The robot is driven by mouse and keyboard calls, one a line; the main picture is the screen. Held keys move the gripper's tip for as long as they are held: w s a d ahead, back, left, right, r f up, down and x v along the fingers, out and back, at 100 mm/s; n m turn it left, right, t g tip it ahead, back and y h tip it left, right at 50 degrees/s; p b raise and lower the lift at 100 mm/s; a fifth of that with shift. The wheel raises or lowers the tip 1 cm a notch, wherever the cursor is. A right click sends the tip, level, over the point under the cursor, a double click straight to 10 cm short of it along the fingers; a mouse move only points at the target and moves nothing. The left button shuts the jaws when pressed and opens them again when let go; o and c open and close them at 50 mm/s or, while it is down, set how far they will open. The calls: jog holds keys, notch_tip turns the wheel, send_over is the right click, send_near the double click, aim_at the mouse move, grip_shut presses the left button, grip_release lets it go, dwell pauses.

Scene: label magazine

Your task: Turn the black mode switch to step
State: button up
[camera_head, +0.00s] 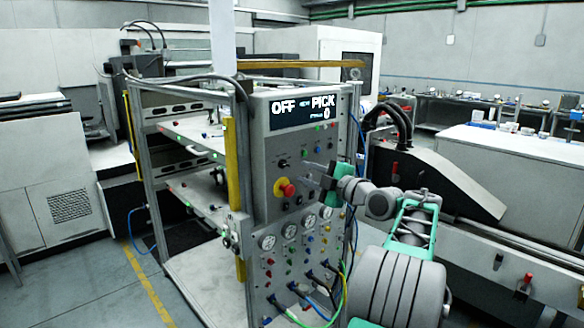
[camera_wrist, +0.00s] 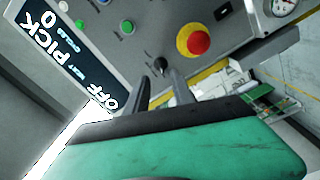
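The black mode switch (camera_head: 283,163) is a small round knob on the grey control panel, left of my gripper (camera_head: 306,173) in the head view. In the wrist view the black knob (camera_wrist: 160,64) shows just beyond the fingertips of my gripper (camera_wrist: 159,77). The fingers are apart, with nothing between them that I can see; contact with the knob is not visible. The display (camera_head: 302,109) reads OFF and PICK, with a 0 below. The knob's pointer direction is too small to read.
A red emergency button on a yellow base (camera_head: 287,188) sits just below the switch and close to my fingers. Small coloured buttons (camera_head: 324,149) are above right. Gauges (camera_head: 267,242) and plugged cables fill the lower panel. A yellow-edged frame post (camera_head: 232,165) stands left.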

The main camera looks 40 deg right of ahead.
aim_at(287, 165)
jog(key=w+p, duration=0.2)
jog(key=w, duration=0.4)
jog(key=shift+w+a, duration=0.1)
jog(key=shift+w, duration=0.25)
jog(key=shift+c, duration=0.2)
jog(key=shift+f, duration=0.1)
grip_shut()
